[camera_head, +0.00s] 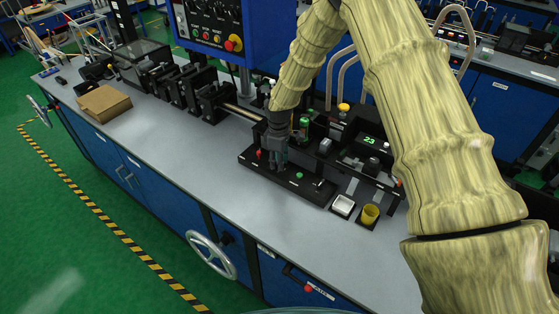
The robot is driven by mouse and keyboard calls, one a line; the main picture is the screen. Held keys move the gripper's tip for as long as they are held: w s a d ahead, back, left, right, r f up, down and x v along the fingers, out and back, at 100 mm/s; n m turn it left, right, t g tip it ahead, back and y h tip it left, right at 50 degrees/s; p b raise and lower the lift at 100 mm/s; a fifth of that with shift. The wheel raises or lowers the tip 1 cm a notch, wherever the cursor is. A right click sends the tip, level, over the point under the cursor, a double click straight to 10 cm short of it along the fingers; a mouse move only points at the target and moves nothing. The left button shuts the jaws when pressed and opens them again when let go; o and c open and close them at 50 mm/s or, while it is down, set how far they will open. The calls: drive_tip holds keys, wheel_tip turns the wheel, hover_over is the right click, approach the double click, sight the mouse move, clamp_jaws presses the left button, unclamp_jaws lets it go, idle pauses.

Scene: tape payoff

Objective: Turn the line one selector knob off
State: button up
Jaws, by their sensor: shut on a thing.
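A black control panel (310,187) lies on the grey bench, right of centre in the head view. It carries a red part (259,154) at its left, a green button (299,175) and a small lever-like part (319,184) towards its right. My gripper (277,163) points down onto the panel between the red part and the green button. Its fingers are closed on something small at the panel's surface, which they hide. I cannot read any labels there, nor see the line one selector knob or its setting.
A blue control box (222,28) stands behind the panel. Black roller units (212,103) and a cardboard box (103,103) are on the left. The front bench strip is clear.

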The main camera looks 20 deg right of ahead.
drive_tip(key=shift+s+f, duration=0.15)
drive_tip(key=shift+f, duration=0.05)
drive_tip(key=o, duration=0.8)
drive_tip(key=shift+c, duration=0.2)
drive_tip(key=shift+r, duration=0.15)
wheel_tip(320, 180, up, 12)
drive_tip(key=p, duration=0.6)
drive_tip(key=shift+r, duration=0.15)
idle(0.6)
idle(0.4)
wheel_tip(320, 180, up, 12)
idle(0.6)
